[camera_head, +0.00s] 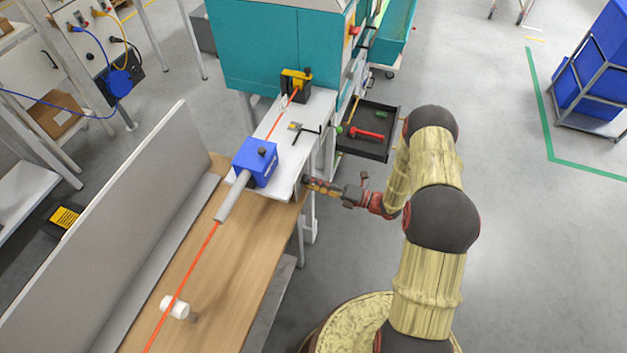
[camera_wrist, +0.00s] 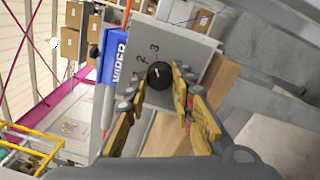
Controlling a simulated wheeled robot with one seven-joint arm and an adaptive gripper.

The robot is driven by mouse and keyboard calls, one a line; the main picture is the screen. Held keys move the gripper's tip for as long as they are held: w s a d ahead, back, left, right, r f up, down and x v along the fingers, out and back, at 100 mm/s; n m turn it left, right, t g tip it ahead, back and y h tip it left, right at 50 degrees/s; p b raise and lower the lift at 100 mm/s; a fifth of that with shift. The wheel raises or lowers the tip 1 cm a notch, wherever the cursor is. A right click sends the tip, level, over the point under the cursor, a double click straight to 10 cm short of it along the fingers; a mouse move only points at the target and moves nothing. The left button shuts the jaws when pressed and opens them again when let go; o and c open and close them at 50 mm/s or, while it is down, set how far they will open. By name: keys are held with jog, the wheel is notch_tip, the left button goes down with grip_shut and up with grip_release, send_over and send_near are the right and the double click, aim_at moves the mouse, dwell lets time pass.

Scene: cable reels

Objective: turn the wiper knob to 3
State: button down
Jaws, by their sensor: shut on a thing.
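The black round wiper knob (camera_wrist: 159,75) sits on a grey panel (camera_wrist: 185,45) in the wrist view, with the digits 2 and 3 printed beside it. A small pale mark shows on the knob's face; I cannot tell exactly which digit it points at. My gripper (camera_wrist: 159,80) is shut on the knob, a yellow finger on each side. In the head view my gripper (camera_head: 309,183) reaches in from the right to the near right end of the white bench. The knob is mostly hidden there. The blue wiper box (camera_wrist: 115,55) stands beside the panel; it also shows in the head view (camera_head: 255,163).
An orange cable (camera_head: 208,240) runs through the blue box and a grey tube above the wooden bench (camera_head: 245,240). A black tray (camera_head: 375,145) with a red tool lies beyond my gripper. A teal machine (camera_head: 265,50) stands behind.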

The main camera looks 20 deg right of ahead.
jog(key=shift+m, duration=0.4)
jog(key=c, duration=1.5)
grip_release()
jog(key=v, duration=1.2)
jog(key=shift+f, duration=0.15)
